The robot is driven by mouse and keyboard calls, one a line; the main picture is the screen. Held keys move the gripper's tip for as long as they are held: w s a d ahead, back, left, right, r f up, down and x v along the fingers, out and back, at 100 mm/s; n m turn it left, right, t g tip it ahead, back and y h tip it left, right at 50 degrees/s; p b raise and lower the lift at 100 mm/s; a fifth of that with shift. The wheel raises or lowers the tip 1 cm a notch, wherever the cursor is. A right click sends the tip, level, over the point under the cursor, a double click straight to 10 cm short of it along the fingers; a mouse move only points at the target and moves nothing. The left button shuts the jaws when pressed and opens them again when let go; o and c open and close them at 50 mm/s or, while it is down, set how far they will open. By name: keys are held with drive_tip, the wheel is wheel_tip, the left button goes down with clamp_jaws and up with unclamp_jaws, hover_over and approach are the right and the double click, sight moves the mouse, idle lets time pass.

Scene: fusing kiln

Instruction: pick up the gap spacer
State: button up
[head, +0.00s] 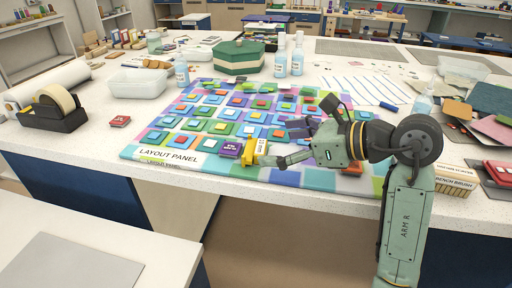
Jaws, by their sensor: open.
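A small yellow block (249,152) stands at the front edge of the layout panel (180,157). A small purple block (231,149) with a label too small to read sits just left of it. I cannot tell from the labels which one is the gap spacer. My gripper (279,146) comes in from the right, low over the panel's front part, with its fingers apart and pointing left. Its lower fingertip is close to the yellow block's right side; I cannot tell whether they touch. Nothing is visibly held.
Colored tiles cover the panel. A tape dispenser (54,110) and a clear tub (138,84) stand at left. A green lidded box (238,58) and spray bottles (298,54) stand behind. A bench brush box (453,180) lies at right.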

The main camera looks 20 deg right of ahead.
sight(259, 149)
drive_tip(key=p+x, duration=0.1)
drive_tip(key=x, duration=0.1)
drive_tip(key=p+x, duration=0.1)
drive_tip(key=x, duration=0.2)
drive_tip(key=shift+s+a+f, duration=0.1)
drive_tip(key=shift+a+f, duration=0.1)
drive_tip(key=shift+f, duration=0.05)
drive_tip(key=c, duration=1.3)
drive_tip(key=shift+r, duration=0.1)
